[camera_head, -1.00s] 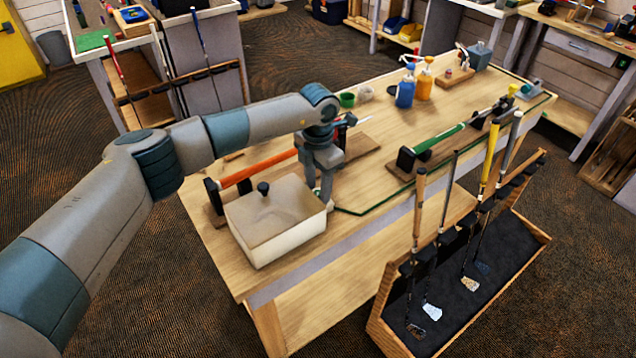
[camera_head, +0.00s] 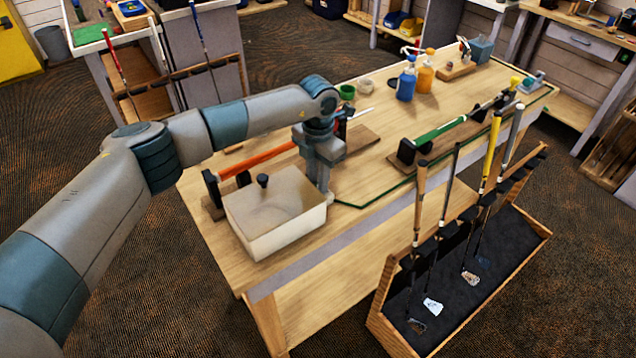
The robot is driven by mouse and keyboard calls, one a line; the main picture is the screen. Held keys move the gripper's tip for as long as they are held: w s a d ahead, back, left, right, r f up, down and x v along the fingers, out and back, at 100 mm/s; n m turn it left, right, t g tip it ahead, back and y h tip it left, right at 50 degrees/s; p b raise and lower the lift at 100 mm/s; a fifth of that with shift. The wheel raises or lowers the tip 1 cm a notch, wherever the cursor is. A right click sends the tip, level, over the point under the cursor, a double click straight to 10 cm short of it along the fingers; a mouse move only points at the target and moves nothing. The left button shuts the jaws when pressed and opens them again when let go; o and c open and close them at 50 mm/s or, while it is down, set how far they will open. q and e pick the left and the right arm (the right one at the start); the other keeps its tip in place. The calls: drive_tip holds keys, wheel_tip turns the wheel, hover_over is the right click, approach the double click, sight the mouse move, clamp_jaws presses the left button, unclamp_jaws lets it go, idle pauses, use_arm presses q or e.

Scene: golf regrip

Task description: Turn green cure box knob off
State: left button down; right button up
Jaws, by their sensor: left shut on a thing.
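The cure box (camera_head: 277,229) is a cream box with a small black handle (camera_head: 263,181) on its lid. It sits at the near left of the wooden workbench with its lid down. My left gripper (camera_head: 325,196) points down at the box's right end. It is shut on a small part there, at the place of the cure box knob. The fingers hide this part, so its colour and turn angle do not show. My right gripper is not in view.
An orange-shafted club (camera_head: 258,158) lies in a holder behind the box. A green-gripped club (camera_head: 440,130) lies in a holder to the right. A rack (camera_head: 516,248) of upright clubs stands before the bench. Bare bench top (camera_head: 375,185) lies right of my gripper.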

use_arm(q)
drive_tip(key=shift+f+n+b, duration=0.25)
drive_tip(key=shift+n+b, duration=0.65)
drive_tip(key=shift+r+n+b, duration=0.25)
drive_tip(key=shift+n+b, duration=0.2)
drive_tip(key=shift+n, duration=0.15)
drive_tip(key=c, duration=1.6)
unclamp_jaws()
drive_tip(key=shift+o, duration=0.2)
